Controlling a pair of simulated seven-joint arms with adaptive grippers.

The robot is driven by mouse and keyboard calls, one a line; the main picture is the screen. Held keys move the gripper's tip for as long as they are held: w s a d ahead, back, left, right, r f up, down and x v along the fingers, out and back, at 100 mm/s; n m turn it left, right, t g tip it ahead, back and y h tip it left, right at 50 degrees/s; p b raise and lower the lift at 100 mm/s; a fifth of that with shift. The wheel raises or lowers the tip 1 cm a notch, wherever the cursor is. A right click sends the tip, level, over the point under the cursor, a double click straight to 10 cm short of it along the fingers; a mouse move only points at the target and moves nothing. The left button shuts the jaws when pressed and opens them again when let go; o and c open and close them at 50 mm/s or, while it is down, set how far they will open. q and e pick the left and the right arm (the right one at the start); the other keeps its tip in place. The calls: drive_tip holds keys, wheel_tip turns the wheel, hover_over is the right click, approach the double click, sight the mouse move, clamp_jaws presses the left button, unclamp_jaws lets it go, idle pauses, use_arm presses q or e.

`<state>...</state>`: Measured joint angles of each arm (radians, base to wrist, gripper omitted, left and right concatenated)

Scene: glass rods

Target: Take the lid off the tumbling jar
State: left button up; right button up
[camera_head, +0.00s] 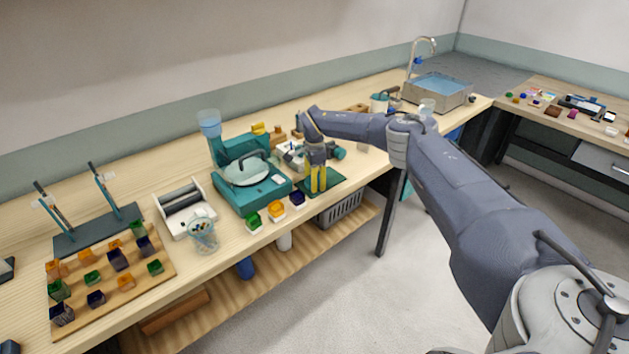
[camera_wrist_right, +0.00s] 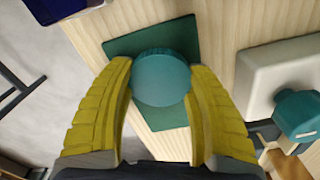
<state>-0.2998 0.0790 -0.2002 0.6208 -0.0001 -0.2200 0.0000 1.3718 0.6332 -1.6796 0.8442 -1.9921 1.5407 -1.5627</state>
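The tumbling jar shows in the right wrist view as a round teal lid (camera_wrist_right: 162,78), seen from above over a dark green mat (camera_wrist_right: 160,45). The jar's body is hidden under the lid. My right gripper (camera_wrist_right: 162,72) points down with its yellow fingers on either side of the lid. Whether the fingers press on it or stand just clear of it I cannot tell. In the head view my right gripper (camera_head: 318,188) is low over the green mat (camera_head: 330,180) and hides most of the jar. My left gripper is not in view.
A teal machine (camera_head: 250,187) with a round pan stands left of the mat, with small coloured bins (camera_head: 276,211) at the table edge. In the wrist view a white device with a teal knob (camera_wrist_right: 300,112) is close on the right. A sink (camera_head: 438,92) is farther right.

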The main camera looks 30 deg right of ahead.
drive_tip(key=o, duration=0.5)
drive_tip(key=shift+c, duration=0.2)
